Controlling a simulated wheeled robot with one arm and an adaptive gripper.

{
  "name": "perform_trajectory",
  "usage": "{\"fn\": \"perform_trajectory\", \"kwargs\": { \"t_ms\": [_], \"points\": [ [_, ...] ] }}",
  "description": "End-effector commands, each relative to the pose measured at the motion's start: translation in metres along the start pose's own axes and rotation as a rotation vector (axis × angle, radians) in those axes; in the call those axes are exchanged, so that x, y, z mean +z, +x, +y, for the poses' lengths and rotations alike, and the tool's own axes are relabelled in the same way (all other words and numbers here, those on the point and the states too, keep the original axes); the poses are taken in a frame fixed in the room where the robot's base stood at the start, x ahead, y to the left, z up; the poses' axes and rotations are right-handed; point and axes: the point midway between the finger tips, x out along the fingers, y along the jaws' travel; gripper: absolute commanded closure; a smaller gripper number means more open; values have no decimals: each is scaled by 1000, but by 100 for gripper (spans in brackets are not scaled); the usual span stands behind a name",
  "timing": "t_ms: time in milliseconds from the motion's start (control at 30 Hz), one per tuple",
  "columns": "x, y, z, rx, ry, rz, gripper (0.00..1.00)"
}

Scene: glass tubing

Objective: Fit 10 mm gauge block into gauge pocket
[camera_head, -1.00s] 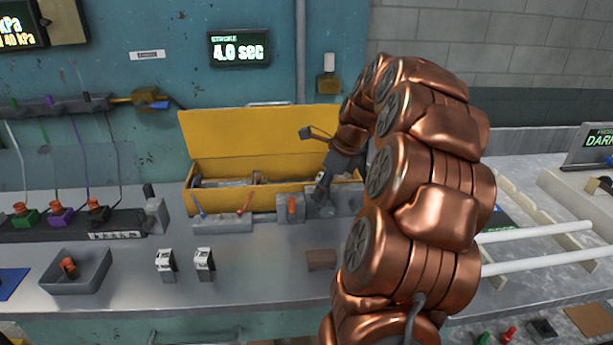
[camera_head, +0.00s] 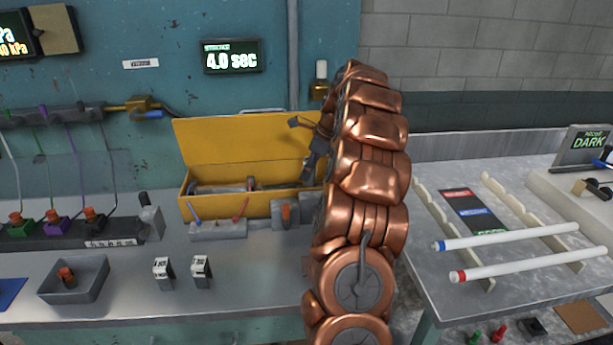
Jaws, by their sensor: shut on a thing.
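My gripper (camera_head: 311,178) is at the end of the copper arm, in front of the right end of the yellow box, pointing down. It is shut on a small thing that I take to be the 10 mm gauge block. The block is too small and too hidden to make out. I cannot make out the gauge pocket for sure; grey fixtures (camera_head: 285,215) stand below the gripper, partly hidden by my arm.
The open yellow box (camera_head: 240,207) stands behind the grey fixtures. A grey holder (camera_head: 218,231) with blue and red tools is left of them. A grey tray (camera_head: 73,293) holds an orange-topped item. White tubes (camera_head: 510,237) lie on the right-hand table.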

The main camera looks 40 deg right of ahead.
Motion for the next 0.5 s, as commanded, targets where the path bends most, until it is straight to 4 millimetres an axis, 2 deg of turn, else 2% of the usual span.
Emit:
{"fn": "perform_trajectory", "kwargs": {
  "t_ms": [200, 500],
  "points": [
    [8, 2, -22, -5, 1, 0, 97],
    [16, 5, -42, -5, 1, 0, 97]
  ]
}}
